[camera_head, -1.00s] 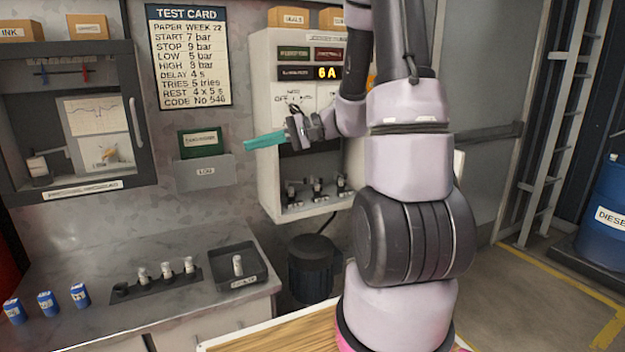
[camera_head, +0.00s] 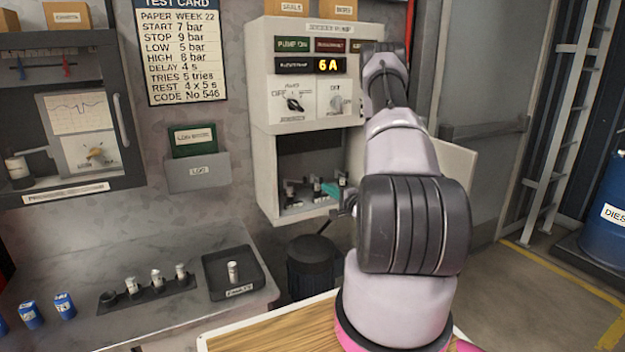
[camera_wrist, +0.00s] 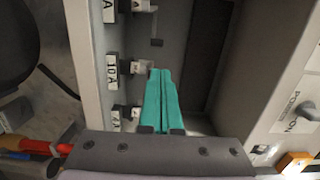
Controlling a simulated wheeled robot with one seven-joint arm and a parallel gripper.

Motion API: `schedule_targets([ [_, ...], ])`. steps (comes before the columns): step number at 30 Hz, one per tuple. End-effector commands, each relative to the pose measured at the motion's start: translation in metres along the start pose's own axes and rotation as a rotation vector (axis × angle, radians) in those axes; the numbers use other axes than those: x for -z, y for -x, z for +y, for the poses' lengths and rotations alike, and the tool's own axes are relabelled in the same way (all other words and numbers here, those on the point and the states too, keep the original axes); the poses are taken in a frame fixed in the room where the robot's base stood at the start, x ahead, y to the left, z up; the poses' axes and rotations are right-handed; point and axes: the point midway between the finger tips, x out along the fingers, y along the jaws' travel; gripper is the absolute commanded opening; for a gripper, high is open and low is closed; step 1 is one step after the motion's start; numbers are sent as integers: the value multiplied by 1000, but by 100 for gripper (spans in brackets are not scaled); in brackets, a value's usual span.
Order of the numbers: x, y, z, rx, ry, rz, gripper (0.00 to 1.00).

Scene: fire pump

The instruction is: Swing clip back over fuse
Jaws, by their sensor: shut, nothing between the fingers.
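The open fuse bay (camera_head: 283,157) is in the lower part of the pump cabinet. It holds a row of small fuse holders, seen in the head view as a left one (camera_head: 290,191), a middle one (camera_head: 312,186) and a right one. My gripper (camera_wrist: 160,72) has teal fingers, shut together with nothing between them. It also shows inside the bay in the head view (camera_head: 330,189). In the wrist view its fingertips are beside the middle holder (camera_wrist: 141,67), labelled 10 A. Contact cannot be told.
The bay's side walls are close around my gripper. The cabinet's upper panel carries a 6 A display (camera_head: 328,65) and a selector knob (camera_head: 294,103). A fuse rack (camera_head: 150,292) and a tray holding one fuse (camera_head: 255,262) are on the counter at left.

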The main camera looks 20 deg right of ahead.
Motion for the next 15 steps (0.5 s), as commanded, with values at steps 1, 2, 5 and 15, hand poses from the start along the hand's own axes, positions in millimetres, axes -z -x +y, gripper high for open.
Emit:
schedule_targets([
  [1, 2, 1, 2, -2, 3, 8, 0],
  [2, 2, 1, 2, -2, 4, 10, 0],
  [5, 2, 1, 2, -2, 5, 10, 0],
  [15, 1, -10, 2, 0, 6, 4, 0],
])
